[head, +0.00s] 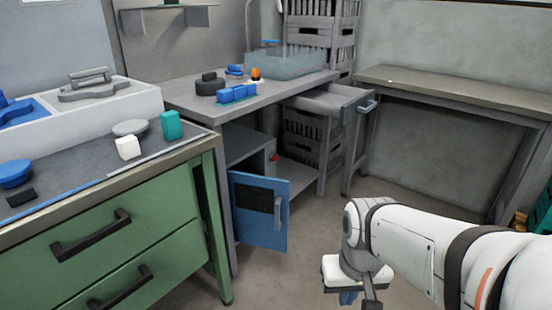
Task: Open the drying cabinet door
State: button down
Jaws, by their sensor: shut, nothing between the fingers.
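The drying cabinet's blue door (247,227), with a dark window (252,196) and a grey vertical handle (278,213) at its right side, stands swung out under the grey bench. The grey cabinet interior (243,147) shows above and behind it. A small red part (274,157) shows by the opening. My gripper (358,297) is at the bottom edge, right of the door and apart from it in this view. It is shut and empty, pointing down. Its fingertips are partly cut off by the frame.
A green drawer unit (120,226) stands at the left front. A grey bench top (190,96) carries blue and dark items and a clear bin (290,62). A grey drawer (325,101) sticks out beneath it. A side table (450,88) is at right. Floor (315,230) between is clear.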

aim_at(260, 205)
jog(key=u, duration=0.45)
jog(key=i, duration=1.55)
jog(key=z, duration=0.6)
